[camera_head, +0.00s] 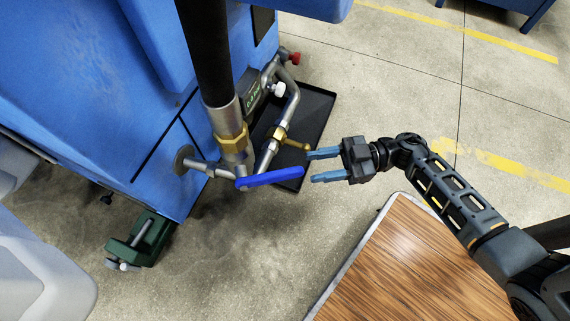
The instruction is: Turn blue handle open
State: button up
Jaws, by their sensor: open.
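The blue handle (272,178) is a flat lever on the pipework at the side of a blue machine (90,90). It extends to the right from its valve (241,184), tilted slightly upward in the picture. My gripper (310,166) is open, with two blue fingers pointing left toward the handle. The handle's right end lies close to the fingertips, between their levels in the picture. Whether they touch cannot be told. Nothing is seen held.
A thick black hose (205,50) comes down to a brass fitting above the handle. A brass lever (294,144), a red knob (295,58) and a black tray (314,112) are nearby. A wooden tabletop (410,265) lies below my arm. A green vise (140,240) stands lower left.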

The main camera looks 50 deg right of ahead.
aim_at(285, 174)
jog(key=shift+g, duration=0.4)
jog(key=shift+f+b+x, duration=0.2)
jog(key=shift+b+x, duration=0.35)
jog(key=shift+x, duration=1.45)
jog(key=shift+f+b+x, duration=0.25)
jog(key=shift+b+x, duration=0.3)
jog(key=shift+x, duration=1.45)
grip_shut()
